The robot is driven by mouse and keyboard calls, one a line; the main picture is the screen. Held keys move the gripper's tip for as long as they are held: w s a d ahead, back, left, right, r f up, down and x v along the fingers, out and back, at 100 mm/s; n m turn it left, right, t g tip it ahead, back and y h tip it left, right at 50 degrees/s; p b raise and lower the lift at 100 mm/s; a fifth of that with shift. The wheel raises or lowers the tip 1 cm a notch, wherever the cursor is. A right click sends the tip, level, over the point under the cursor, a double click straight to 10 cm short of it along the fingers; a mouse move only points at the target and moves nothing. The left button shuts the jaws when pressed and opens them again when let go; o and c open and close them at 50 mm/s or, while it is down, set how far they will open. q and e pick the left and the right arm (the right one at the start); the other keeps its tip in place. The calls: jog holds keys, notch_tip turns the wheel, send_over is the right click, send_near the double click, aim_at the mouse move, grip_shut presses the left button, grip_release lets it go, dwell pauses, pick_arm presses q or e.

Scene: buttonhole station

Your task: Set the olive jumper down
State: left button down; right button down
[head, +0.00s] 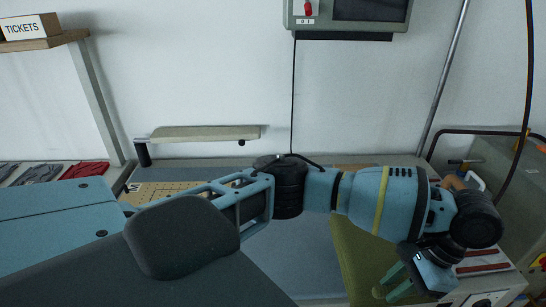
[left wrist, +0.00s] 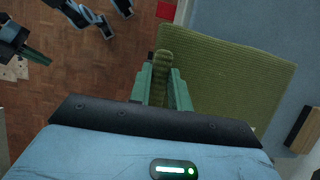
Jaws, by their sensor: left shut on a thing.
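The olive jumper (head: 358,250) lies folded flat with straight edges on the right part of the worktop, partly hidden by my left arm. It fills the middle right of the left wrist view (left wrist: 225,75). My left gripper (head: 392,287) is at the jumper's near right side. In the left wrist view its green fingers (left wrist: 162,85) are shut on a thick rolled part of the jumper at its edge. A dark gripper with a green finger, seemingly my right one (left wrist: 38,56), hangs over the floor, apart from the jumper; its opening is unclear.
The grey-blue worktop (head: 300,255) has bare room left of the jumper. A pressing arm (head: 205,133) and a gridded board (head: 160,190) are at the back left. A grey machine (head: 485,165) stands at right. Folded red cloth (head: 87,170) lies far left.

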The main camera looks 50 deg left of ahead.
pick_arm(q)
jog(key=shift+w, duration=0.15)
jog(key=shift+s+r, duration=0.15)
jog(key=shift+s, duration=0.15)
jog(key=shift+a, duration=0.2)
send_over(324, 267)
jog(key=f, duration=0.2)
jog(key=shift+f, duration=1.55)
jog(key=c, duration=1.3)
grip_release()
jog(key=shift+f, duration=0.1)
